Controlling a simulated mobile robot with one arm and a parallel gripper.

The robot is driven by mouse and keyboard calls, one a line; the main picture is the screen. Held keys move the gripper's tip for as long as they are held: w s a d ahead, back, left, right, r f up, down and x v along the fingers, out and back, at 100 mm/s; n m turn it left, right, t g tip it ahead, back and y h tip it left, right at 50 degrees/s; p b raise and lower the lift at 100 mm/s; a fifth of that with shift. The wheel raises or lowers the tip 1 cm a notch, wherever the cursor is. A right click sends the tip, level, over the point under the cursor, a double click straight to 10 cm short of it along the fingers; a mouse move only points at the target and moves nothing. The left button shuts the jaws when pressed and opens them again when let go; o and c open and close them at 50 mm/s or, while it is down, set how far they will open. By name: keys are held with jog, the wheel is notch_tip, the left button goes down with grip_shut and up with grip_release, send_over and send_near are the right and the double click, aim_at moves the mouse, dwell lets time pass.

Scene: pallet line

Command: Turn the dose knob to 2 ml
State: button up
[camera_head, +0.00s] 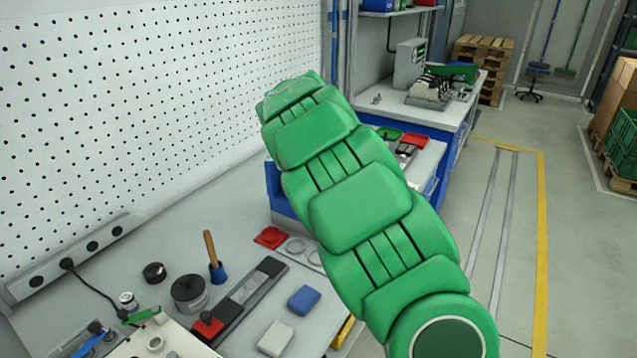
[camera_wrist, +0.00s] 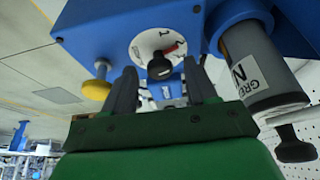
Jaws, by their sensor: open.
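In the wrist view, a blue device (camera_wrist: 110,28) carries a white dial (camera_wrist: 145,42) with dark marks and a short red mark at its upper right. A black knob (camera_wrist: 159,67) sticks out in front of the dial. The digits are too small and tilted to read surely. My gripper (camera_wrist: 160,82) is open, with its two dark fingers pointing toward the device. In the head view, my green arm hides the gripper, dial and knob.
Beside the dial are a yellow knob (camera_wrist: 97,88) and a grey cylinder (camera_wrist: 256,62) with a label. In the head view, a bench (camera_head: 150,240) holds a dark pot (camera_head: 189,293), a blue block (camera_head: 304,300) and a red dish (camera_head: 270,237). A pegboard (camera_head: 150,90) stands behind.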

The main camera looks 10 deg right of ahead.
jog(key=v, duration=0.7)
jog(key=shift+r, duration=0.25)
jog(key=shift+s+a, duration=0.1)
jog(key=s+d+r+n+y, duration=0.1)
jog(key=s+d+r+n, duration=0.3)
jog(key=s, duration=0.7)
jog(key=s+d+r+m, duration=0.15)
jog(key=s+r, duration=0.35)
jog(key=s, duration=0.7)
jog(key=s+a+f+n+g, duration=0.1)
jog(key=s+a+f+n, duration=0.1)
jog(key=s, duration=0.8)
jog(key=s+a+f+n+g+y, duration=0.1)
jog(key=s+a+f+n+g, duration=0.1)
jog(key=s+f, duration=0.3)
jog(key=s+a+f+n+g+y, duration=0.1)
jog(key=s+a+f+n+g, duration=0.1)
jog(key=s, duration=1.2)
jog(key=shift+s+a+f, duration=0.3)
jog(key=shift+a+f, duration=0.55)
jog(key=shift+f, duration=0.15)
